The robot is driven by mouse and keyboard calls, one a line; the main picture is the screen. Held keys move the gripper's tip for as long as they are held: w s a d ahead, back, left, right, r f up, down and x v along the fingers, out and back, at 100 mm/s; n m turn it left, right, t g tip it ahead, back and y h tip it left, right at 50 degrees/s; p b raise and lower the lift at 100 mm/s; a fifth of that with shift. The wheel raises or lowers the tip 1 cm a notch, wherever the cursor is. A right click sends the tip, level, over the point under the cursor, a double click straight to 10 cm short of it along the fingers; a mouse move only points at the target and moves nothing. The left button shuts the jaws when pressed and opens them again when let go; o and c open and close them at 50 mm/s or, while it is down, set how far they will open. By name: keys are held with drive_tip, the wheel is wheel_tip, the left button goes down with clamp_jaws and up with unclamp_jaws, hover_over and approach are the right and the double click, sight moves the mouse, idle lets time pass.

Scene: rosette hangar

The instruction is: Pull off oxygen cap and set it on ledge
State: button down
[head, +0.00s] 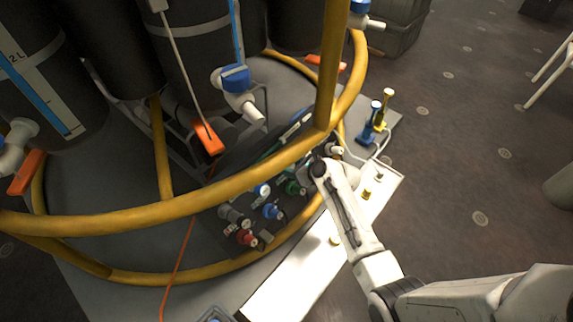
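My gripper (320,168) is at the end of my white arm, beside the yellow rail and over the upper right end of the dark connector panel (215,226). Its fingers are too small and covered to show whether they are open or hold anything. The panel carries a grey fitting (230,213), a red fitting (245,237), blue fittings (273,211) and a green fitting (293,187) close to the gripper. I cannot tell which one bears the oxygen cap. A long white ledge (290,290) runs along the panel's near right side, partly behind my arm.
Small yellowish pieces (366,194) sit on the ledge. A yellow tube rail (190,212) curves across the front of the panel, with a yellow upright (332,65) near my gripper. Blue and yellow valves (376,115) stand beyond. Dark tanks (190,50) fill the upper left.

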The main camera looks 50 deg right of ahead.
drive_tip(key=p+v, duration=0.5)
drive_tip(key=v, duration=0.1)
idle(1.3)
drive_tip(key=shift+a, duration=0.1)
